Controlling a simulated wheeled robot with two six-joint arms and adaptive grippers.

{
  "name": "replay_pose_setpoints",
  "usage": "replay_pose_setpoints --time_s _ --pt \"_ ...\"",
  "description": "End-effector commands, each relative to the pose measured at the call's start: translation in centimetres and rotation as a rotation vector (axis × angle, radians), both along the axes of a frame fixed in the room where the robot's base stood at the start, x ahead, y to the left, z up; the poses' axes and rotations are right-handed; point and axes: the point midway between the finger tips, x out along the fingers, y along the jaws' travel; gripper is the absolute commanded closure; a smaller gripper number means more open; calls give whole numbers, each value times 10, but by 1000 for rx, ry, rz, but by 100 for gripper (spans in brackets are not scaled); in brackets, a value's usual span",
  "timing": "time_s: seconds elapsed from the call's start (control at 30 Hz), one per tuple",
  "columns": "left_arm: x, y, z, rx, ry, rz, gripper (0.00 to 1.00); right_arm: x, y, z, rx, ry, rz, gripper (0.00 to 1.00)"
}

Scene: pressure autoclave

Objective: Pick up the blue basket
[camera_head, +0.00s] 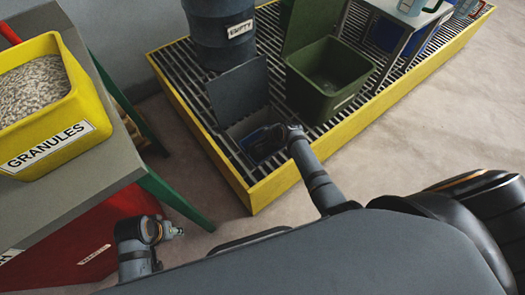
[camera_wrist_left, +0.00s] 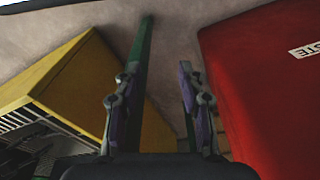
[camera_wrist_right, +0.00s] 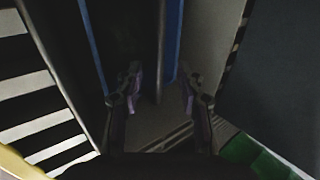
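The blue basket (camera_head: 254,138) sits low inside an open grey bin (camera_head: 232,130) on the yellow-edged grating. In the right wrist view, its blue rims (camera_wrist_right: 173,42) run on both sides of a dark interior, and a thin grey bar, perhaps its handle, stands between them. My right gripper (camera_wrist_right: 160,88) reaches down into the bin over the basket. Its fingers are apart, with the bar's lower end between them in the picture; contact is unclear. My left gripper (camera_head: 176,231) is open and empty beside the table, as its wrist view (camera_wrist_left: 158,95) shows.
A dark lid (camera_head: 239,90) stands up behind the bin. A green bin (camera_head: 328,78) and a blue drum (camera_head: 220,35) share the grating. At left, a yellow granules box (camera_head: 45,125) stands on a grey table (camera_head: 105,160) with green legs, above a red container (camera_head: 90,240).

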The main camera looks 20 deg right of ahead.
Motion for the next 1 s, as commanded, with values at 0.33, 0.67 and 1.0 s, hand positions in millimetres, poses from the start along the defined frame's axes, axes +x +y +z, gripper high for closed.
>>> replay_pose_setpoints --time_s 0.33,0.67,1.0 --pt "-2 -9 -5 -29 -49 -9 60 12 7 -28 -1 0 1 62" --pt "7 -18 -24 -71 -165 -10 60 27 13 -46 -1 -1 2 62" --pt "7 -18 -23 -70 -163 -10 60 27 13 -45 -2 -1 1 93"
